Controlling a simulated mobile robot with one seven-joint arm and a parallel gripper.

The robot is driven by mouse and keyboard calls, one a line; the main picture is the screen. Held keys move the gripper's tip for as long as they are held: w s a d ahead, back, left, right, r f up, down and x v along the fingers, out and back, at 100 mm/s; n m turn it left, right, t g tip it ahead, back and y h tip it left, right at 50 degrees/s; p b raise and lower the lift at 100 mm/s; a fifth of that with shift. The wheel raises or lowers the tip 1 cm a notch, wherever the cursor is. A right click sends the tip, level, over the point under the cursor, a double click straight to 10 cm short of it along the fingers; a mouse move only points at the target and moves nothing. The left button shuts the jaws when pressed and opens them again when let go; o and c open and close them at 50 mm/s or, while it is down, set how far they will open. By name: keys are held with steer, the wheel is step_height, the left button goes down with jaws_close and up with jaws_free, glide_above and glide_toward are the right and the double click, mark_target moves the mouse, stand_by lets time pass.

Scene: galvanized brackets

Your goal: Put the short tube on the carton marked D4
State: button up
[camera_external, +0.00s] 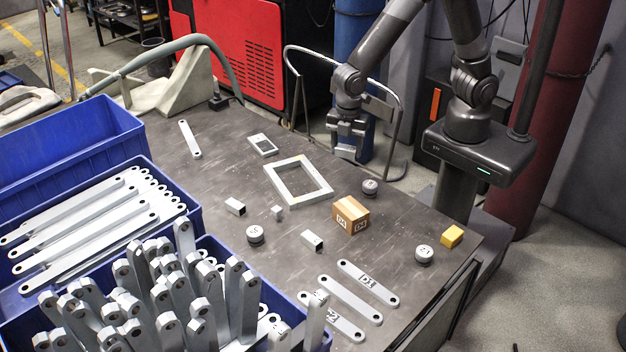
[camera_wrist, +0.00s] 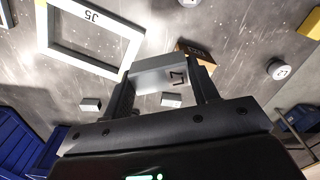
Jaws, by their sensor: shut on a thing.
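My gripper (camera_external: 347,148) is shut on a grey metal piece (camera_wrist: 160,76) and holds it above the far side of the table. The piece spans the fingers in the wrist view and bears a dark mark; I cannot tell from its visible face whether it is hollow. The brown carton (camera_external: 350,216) stands on the table, nearer the camera than my gripper, with white labels that seem to read D4. In the wrist view the carton (camera_wrist: 196,47) is partly hidden behind the right finger. Two short square tubes lie on the table, one left (camera_external: 235,207) and one near the carton (camera_external: 312,241).
A flat rectangular frame (camera_external: 298,181) lies left of the carton. Flat bars (camera_external: 350,300) lie in front. Blue bins (camera_external: 190,190) hold many brackets.

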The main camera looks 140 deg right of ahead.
glide_above(351, 208)
step_height(351, 208, down, 6)
steer(key=shift+s+f, duration=0.1)
steer(key=shift+f, duration=2.05)
steer(key=o, duration=1)
steer(key=shift+f, duration=0.15)
